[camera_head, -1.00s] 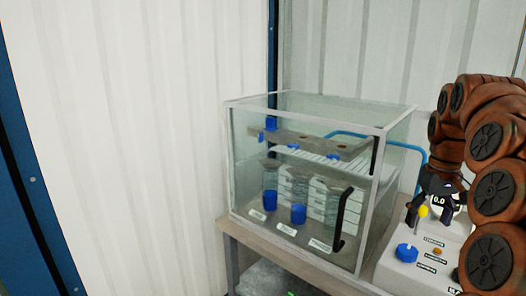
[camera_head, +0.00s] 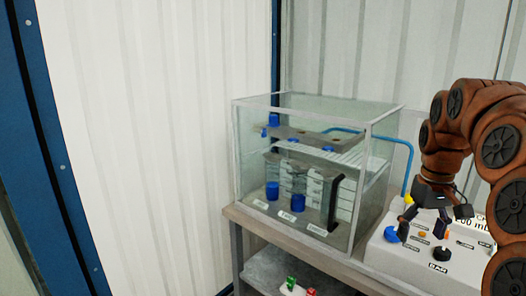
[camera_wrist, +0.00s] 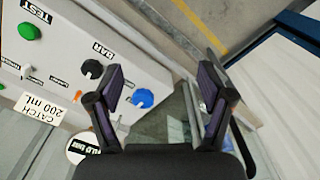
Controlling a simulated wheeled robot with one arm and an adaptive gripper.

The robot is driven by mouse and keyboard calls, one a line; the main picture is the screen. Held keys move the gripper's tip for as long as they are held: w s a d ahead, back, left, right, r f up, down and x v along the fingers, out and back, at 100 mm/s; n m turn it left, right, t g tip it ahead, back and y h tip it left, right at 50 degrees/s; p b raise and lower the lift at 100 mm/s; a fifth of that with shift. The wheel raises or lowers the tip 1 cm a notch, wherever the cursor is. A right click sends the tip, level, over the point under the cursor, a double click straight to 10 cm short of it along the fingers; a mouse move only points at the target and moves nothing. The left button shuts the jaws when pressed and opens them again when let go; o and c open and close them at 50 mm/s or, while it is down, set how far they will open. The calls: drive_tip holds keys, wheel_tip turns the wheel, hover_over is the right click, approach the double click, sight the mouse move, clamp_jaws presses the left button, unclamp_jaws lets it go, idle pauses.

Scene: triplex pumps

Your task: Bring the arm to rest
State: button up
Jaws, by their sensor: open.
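My gripper (camera_head: 425,238) is at the right of the head view, hanging from my brown arm, fingers pointing down over the control panel (camera_head: 375,252). In the wrist view my gripper (camera_wrist: 172,92) has its two dark fingers spread wide with nothing between them. The blue knob (camera_head: 391,233) of the panel is close to the left finger in the head view. The blue knob shows also in the wrist view (camera_wrist: 143,98), beside one fingertip. I cannot tell whether the finger touches it.
A glass cabinet (camera_head: 238,150) with several blue-based containers stands left of the panel on a bench (camera_head: 262,226). A lower shelf (camera_head: 262,265) holds a box with green and red knobs (camera_head: 297,288). Corrugated walls close off the back and left. The wrist view shows a black knob (camera_wrist: 93,69) and a green button (camera_wrist: 29,31).

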drive_tip(key=s+a+p, duration=0.1)
drive_tip(key=s+a, duration=0.5)
drive_tip(key=a, duration=0.2)
drive_tip(key=s+a+f+p, duration=0.1)
drive_tip(key=s+a+f, duration=0.1)
drive_tip(key=s, duration=0.5)
drive_tip(key=s+a+f+g, duration=0.1)
drive_tip(key=s+a+f, duration=0.2)
drive_tip(key=s+f, duration=0.2)
drive_tip(key=s+a+f+p, duration=0.1)
drive_tip(key=s+a+f, duration=0.2)
drive_tip(key=s, duration=0.8)
drive_tip(key=shift+a+f+g+p, duration=0.2)
drive_tip(key=shift+f+g+p, duration=0.1)
drive_tip(key=shift+f, duration=0.15)
